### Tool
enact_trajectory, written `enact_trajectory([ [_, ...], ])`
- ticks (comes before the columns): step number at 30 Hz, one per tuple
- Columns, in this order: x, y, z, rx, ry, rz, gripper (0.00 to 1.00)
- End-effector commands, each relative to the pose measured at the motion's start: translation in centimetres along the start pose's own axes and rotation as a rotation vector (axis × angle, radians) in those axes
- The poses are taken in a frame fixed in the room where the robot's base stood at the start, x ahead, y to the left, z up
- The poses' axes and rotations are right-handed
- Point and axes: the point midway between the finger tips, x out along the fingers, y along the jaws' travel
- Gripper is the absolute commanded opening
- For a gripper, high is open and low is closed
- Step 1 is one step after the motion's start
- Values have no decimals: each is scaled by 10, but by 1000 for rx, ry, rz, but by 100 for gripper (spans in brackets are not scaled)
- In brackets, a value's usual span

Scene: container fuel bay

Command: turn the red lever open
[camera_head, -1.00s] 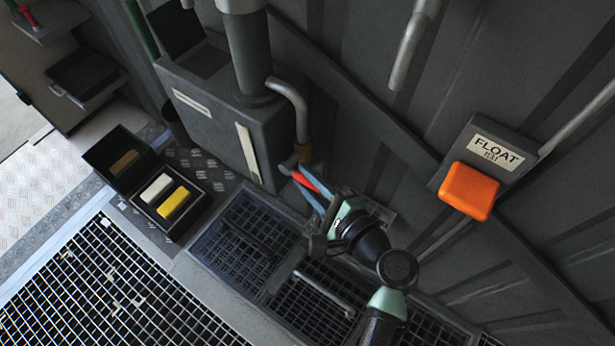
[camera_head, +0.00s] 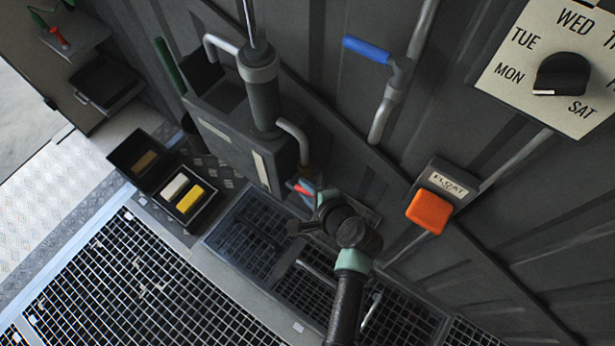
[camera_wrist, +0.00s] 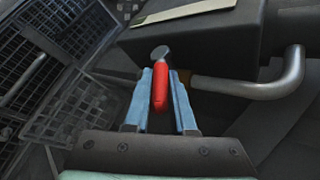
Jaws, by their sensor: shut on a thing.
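The red lever (camera_wrist: 160,88) lies between the two blue fingers of my gripper (camera_wrist: 163,90) in the wrist view, with a grey round knob at its far end. The fingers are shut on it. In the head view the red lever (camera_head: 304,188) shows as a small red piece between the fingertips of my gripper (camera_head: 307,190), just below the bent grey pipe. A brass-coloured fitting (camera_wrist: 184,77) sits beside the lever, at the end of the pipe. My wrist hides part of the lever's mount in the head view.
A grey pump box (camera_head: 232,148) with a bent pipe (camera_head: 294,136) stands close by the gripper. An orange float box (camera_head: 429,211), a blue-handled pipe (camera_head: 367,49) and a day dial (camera_head: 562,75) are on the wall. An open case (camera_head: 197,222) with yellow and white blocks lies left.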

Motion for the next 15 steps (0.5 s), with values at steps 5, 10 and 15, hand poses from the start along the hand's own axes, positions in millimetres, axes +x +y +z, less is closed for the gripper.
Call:
enact_trajectory([
  [5,-8,-14,7,-43,71,100,0],
  [10,-7,-19,11,-85,143,200,0],
  [15,-4,-24,15,-134,226,315,0],
])
